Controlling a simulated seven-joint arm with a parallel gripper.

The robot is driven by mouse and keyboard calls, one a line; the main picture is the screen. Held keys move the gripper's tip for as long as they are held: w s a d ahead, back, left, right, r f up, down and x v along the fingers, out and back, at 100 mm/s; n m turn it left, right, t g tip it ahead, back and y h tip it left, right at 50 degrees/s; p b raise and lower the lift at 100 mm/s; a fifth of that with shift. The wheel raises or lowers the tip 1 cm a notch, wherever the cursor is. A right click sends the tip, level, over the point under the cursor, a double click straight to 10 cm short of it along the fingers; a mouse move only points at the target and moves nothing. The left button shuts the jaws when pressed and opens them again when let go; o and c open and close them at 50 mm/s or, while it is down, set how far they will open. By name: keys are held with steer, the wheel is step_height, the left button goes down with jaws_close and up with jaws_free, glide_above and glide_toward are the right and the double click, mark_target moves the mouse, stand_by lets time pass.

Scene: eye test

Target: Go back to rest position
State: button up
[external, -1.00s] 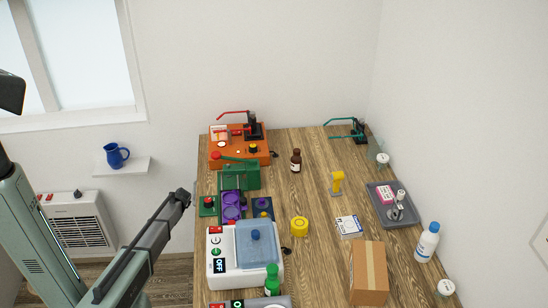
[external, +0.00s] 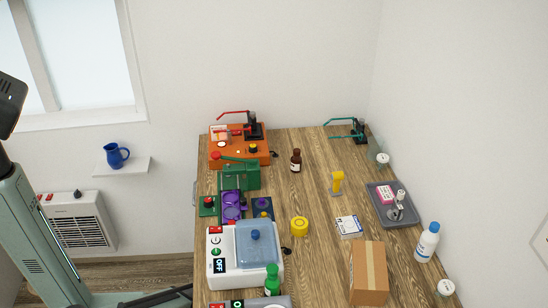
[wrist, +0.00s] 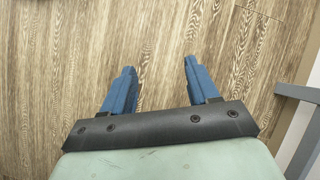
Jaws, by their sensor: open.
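My gripper (wrist: 160,72) shows in the wrist view with its two blue fingers spread apart. Nothing is between them, and wooden floor boards lie beyond. In the external view the gripper itself is out of frame; only part of my arm shows at the lower left, low beside the workbench (external: 315,200). My arm is clear of everything on the bench top.
On the bench stand an orange device (external: 238,155), a green press (external: 240,178), a white machine with a blue lid (external: 225,280), a cardboard box (external: 369,275), a brown bottle (external: 296,160) and a grey tray (external: 385,213). A heater (external: 75,220) and a wall shelf (external: 122,168) are at left.

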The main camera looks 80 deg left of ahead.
steer(key=d+r+m+g, duration=0.1)
steer(key=d+r+m, duration=0.15)
steer(key=d, duration=1.35)
steer(key=d+r+m+g, duration=0.2)
steer(key=d+m, duration=0.1)
steer(key=d, duration=1.2)
steer(key=s+d+r+t, duration=0.1)
steer(key=s+d+r, duration=0.3)
steer(key=s+d, duration=0.2)
steer(key=s+d+r+t+y, duration=0.1)
steer(key=s+d+r, duration=0.3)
steer(key=s+d, duration=0.3)
steer(key=d, duration=0.4)
steer(key=shift+s+d+r+n, duration=0.2)
steer(key=shift+r+n, duration=0.05)
steer(key=shift+n, duration=0.1)
